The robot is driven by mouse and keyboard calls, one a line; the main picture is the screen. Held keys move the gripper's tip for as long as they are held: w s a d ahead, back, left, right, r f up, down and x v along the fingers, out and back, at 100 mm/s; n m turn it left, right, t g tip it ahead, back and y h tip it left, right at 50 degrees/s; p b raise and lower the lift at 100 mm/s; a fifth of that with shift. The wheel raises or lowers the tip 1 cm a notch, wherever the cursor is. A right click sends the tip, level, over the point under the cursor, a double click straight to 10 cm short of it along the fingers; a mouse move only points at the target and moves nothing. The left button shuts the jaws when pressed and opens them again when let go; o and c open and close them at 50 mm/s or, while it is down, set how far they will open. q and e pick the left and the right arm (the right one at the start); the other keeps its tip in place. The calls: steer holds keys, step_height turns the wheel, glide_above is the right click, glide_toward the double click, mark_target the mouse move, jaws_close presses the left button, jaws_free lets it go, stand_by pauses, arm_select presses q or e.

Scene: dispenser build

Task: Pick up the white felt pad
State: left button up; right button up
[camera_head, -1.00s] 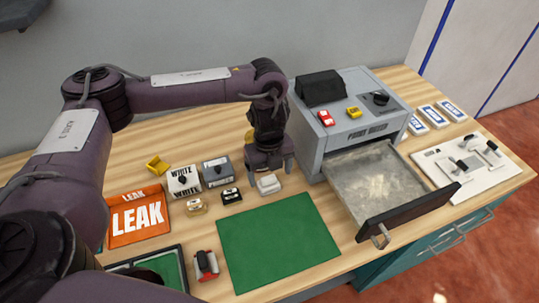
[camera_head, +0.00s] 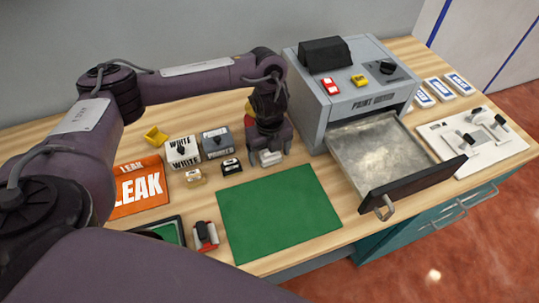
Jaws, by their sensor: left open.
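The white felt pad (camera_head: 270,158) is a small pale block on the wooden table, just behind the green mat (camera_head: 280,212). My left gripper (camera_head: 271,150) points down over the pad with its fingers open. A finger shows on each side of the pad, which is partly hidden by the gripper. I cannot tell whether the fingers touch it. My right gripper is not in view.
A grey machine (camera_head: 350,85) stands to the right, its drawer (camera_head: 378,155) pulled out. Left of the gripper are a small black-and-white block (camera_head: 231,166), a tan block (camera_head: 196,178), two lettered boxes (camera_head: 183,152) and an orange LEAK sign (camera_head: 140,188).

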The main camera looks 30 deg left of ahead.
arm_select(q)
steer(key=c, duration=1.1)
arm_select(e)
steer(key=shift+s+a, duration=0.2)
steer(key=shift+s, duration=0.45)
